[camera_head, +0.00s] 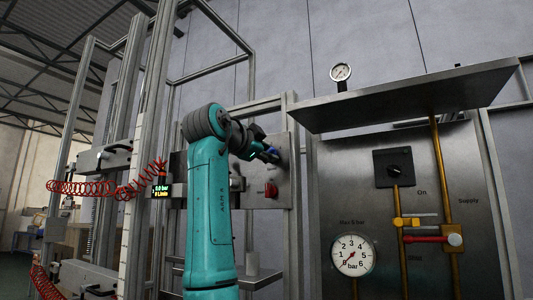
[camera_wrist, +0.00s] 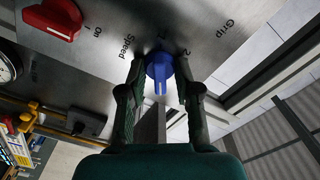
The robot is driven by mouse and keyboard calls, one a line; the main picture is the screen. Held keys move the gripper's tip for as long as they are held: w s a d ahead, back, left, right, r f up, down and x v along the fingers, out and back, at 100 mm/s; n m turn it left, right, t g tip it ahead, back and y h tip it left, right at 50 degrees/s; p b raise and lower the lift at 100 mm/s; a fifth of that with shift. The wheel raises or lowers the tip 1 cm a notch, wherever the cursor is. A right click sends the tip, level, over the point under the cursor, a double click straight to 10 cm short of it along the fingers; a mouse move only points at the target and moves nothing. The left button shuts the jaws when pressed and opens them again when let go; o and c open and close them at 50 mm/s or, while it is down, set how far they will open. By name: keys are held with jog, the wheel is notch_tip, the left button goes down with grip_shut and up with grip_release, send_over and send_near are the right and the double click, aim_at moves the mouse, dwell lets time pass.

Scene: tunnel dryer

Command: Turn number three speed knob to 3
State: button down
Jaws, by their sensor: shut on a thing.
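The blue speed knob (camera_wrist: 159,70) sits on a steel panel (camera_wrist: 100,62) marked "Speed", with partly hidden digits around it. My gripper (camera_wrist: 160,84) has its two dark fingers on either side of the knob, shut on it. In the head view my gripper (camera_head: 266,155) reaches the panel, and a small part of the blue knob (camera_head: 274,152) shows at its tip. I cannot read the knob's setting, and I see no number marking this knob as the third.
A red switch knob (camera_wrist: 52,18) marked "On" is beside the speed knob; it also shows in the head view (camera_head: 271,190). A pressure gauge (camera_head: 353,255), yellow pipes and a protruding steel shelf (camera_head: 400,97) are to the right. A coiled red hose (camera_head: 100,187) hangs at left.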

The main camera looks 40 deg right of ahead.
jog(key=n, duration=1.1)
dwell(0.6)
jog(key=c, duration=1.2)
grip_release()
jog(key=shift+a, duration=0.15)
jog(key=v, duration=1.1)
jog(key=shift+a, duration=0.4)
jog(key=shift+s, duration=0.1)
